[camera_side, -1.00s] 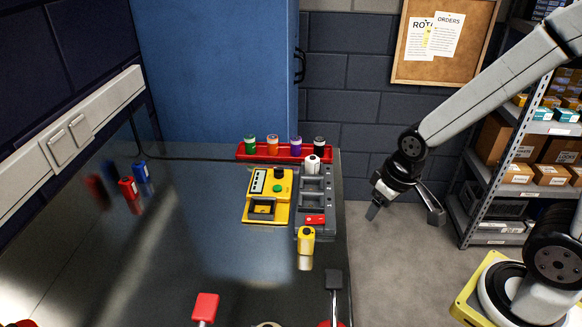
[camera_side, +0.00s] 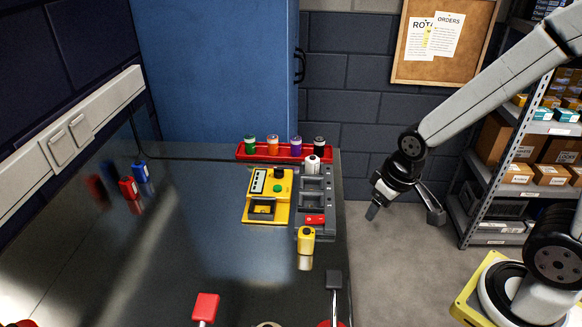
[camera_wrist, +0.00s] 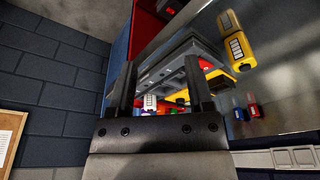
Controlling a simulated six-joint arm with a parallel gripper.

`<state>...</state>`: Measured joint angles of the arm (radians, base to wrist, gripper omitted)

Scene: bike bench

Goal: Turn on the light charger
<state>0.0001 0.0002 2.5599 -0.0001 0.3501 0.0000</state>
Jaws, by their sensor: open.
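The light charger appears to be the grey slotted unit (camera_side: 329,185) on the bench, right of a yellow unit (camera_side: 283,210) with a green button. A red switch (camera_side: 315,219) sits at its near end; its on or off position is too small to tell. A white light (camera_side: 312,164) stands at its far end. A yellow light (camera_side: 306,238) stands on the bench just in front of it. My gripper (camera_side: 405,207) is open and empty, off the bench's right edge and apart from the charger. In the wrist view my gripper (camera_wrist: 160,82) partly covers the charger.
A red tray (camera_side: 243,152) with several coloured-top bottles lies behind the charger. Red (camera_side: 129,188) and blue (camera_side: 140,171) lights stand at the left. A red-ended tool (camera_side: 206,306) and a dark-ended tool (camera_side: 333,281) are at the front. The bench middle is clear.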

